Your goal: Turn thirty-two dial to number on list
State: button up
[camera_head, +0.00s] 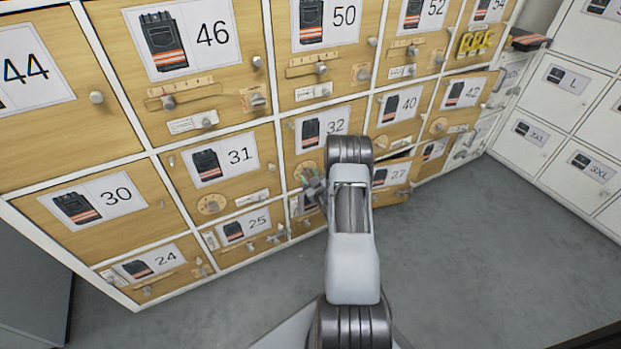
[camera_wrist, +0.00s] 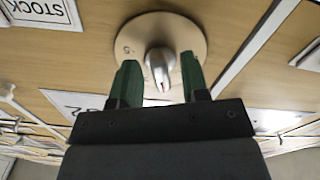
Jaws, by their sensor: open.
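The door marked 32 (camera_head: 321,128) is a wooden locker front in the middle of the head view. Its round dial sits below the number card and is partly hidden by my gripper (camera_head: 313,187). In the wrist view the dial is a pale round disc (camera_wrist: 197,29) with a silver pointer knob (camera_wrist: 160,65). My gripper's green fingers (camera_wrist: 159,76) are open, one on each side of the knob. Whether either finger touches it I cannot tell. No list of numbers is readable.
Wooden lockers with knobs, sliders and dials surround the door, including 31 (camera_head: 240,156) and 40 (camera_head: 408,103). The door marked 27 (camera_head: 398,174) seems to stand slightly out. White lockers (camera_head: 566,80) stand at right. Grey floor (camera_head: 480,260) is clear.

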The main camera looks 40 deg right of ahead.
grip_shut()
dwell(0.3)
jog(key=n+b, duration=0.3)
jog(key=shift+d+f+n, duration=0.1)
jog(key=shift+f+n, duration=0.05)
jog(key=shift+n, duration=0.25)
jog(key=shift+n+b, duration=1.8)
jog(key=shift+n, duration=0.1)
jog(key=shift+r, duration=0.25)
grip_release()
